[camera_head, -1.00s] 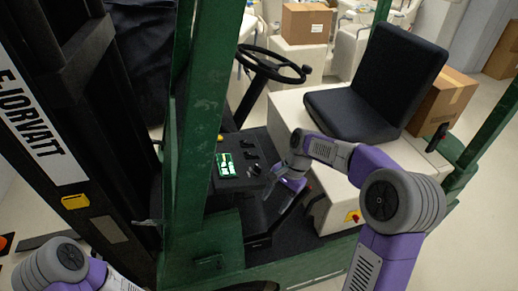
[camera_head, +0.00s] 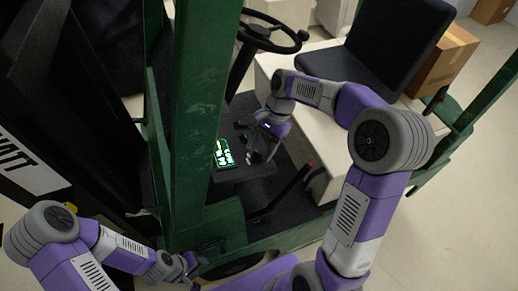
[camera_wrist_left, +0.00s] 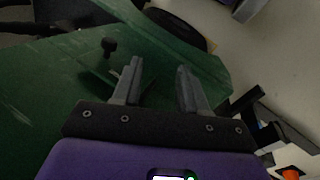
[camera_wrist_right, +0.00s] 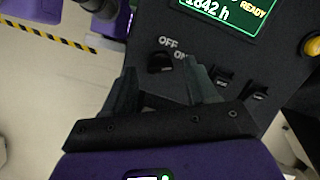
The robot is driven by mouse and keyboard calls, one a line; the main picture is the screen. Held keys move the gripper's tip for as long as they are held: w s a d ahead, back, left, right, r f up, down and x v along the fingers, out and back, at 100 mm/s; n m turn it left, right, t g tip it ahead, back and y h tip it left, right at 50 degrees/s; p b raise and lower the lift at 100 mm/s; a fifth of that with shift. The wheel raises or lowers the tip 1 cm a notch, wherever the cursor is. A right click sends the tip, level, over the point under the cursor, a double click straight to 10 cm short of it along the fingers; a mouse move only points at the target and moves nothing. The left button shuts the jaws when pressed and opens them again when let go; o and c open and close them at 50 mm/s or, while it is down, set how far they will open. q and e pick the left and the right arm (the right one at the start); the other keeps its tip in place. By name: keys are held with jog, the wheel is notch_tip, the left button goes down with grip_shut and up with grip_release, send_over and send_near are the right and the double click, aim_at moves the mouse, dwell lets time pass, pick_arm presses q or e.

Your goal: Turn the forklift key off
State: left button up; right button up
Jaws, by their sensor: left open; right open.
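The forklift key (camera_wrist_right: 159,62) is a small black knob on the dark dash panel, beside the printed OFF and ON labels in the right wrist view. My right gripper (camera_wrist_right: 161,68) is open, its two fingertips either side of the key, with nothing visibly gripped. In the head view my right gripper (camera_head: 258,147) is over the dash and hides the key. My left gripper (camera_head: 190,266) is low at the left by the green frame. In the left wrist view (camera_wrist_left: 160,66) it is open and empty, facing a green surface.
A lit green display (camera_head: 223,153) is on the dash, reading READY in the right wrist view. Black switches (camera_wrist_right: 258,91) and a yellow button (camera_wrist_right: 312,45) are near the key. The steering wheel (camera_head: 272,40) and green post (camera_head: 203,110) stand close to the right arm's workspace.

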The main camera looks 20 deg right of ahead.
jog(key=shift+x, duration=0.75)
jog(key=c, duration=1.1)
jog(key=shift+o, duration=0.2)
